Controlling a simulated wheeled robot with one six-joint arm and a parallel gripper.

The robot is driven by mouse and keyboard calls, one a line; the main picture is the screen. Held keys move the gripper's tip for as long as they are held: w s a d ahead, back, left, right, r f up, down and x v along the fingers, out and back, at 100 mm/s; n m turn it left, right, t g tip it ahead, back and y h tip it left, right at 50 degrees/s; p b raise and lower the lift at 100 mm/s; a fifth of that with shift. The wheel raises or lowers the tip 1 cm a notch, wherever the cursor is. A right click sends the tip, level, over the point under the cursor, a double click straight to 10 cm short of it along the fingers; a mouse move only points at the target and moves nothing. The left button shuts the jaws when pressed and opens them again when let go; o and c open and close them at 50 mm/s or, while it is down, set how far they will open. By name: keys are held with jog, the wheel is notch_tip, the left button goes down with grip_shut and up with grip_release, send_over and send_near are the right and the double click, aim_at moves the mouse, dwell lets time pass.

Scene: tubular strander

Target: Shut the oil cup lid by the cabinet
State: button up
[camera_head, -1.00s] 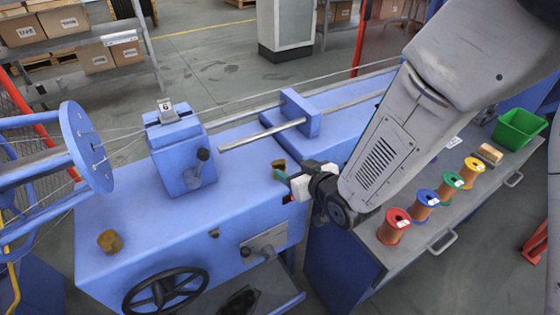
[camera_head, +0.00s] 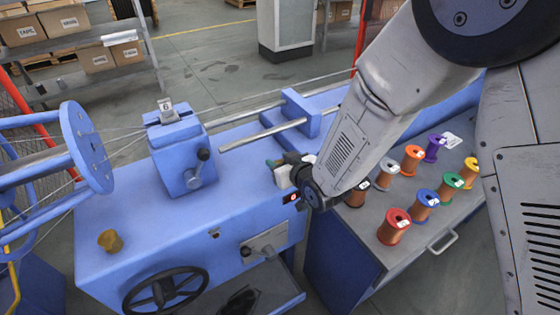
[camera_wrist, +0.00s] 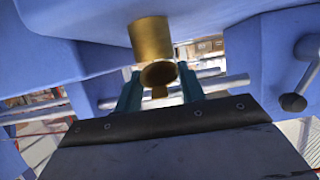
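The brass oil cup (camera_wrist: 150,40) on the cabinet side of the blue machine shows in the wrist view, which looks upside down. Its round brass lid (camera_wrist: 158,73) stands tilted away from the cup's mouth, with a small knob behind it. My gripper (camera_wrist: 160,88) is open, with one teal finger on each side of the lid; I cannot tell whether either touches it. In the head view my gripper (camera_head: 275,166) is low over the machine top, and this cup is hidden behind it. A second brass cup (camera_head: 110,240) sits at the machine's left front.
The blue machine top (camera_head: 235,200) is mostly clear left of my gripper. A lever block (camera_head: 182,155) and steel rods (camera_head: 262,135) stand behind. The cabinet (camera_head: 345,262) at right carries several wire spools (camera_head: 394,226). A handwheel (camera_head: 165,292) is in front.

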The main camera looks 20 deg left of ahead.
jog(key=c, duration=0.3)
jog(key=shift+s+d+f+t+y, duration=0.1)
jog(key=shift+f+t+y, duration=0.2)
jog(key=shift+y, duration=0.1)
jog(key=shift+s+d+f+t+y, duration=0.1)
jog(key=shift+f+t+y, duration=0.2)
jog(key=shift+t+y, duration=0.7)
jog(key=o, duration=1)
jog(key=shift+v, duration=3.95)
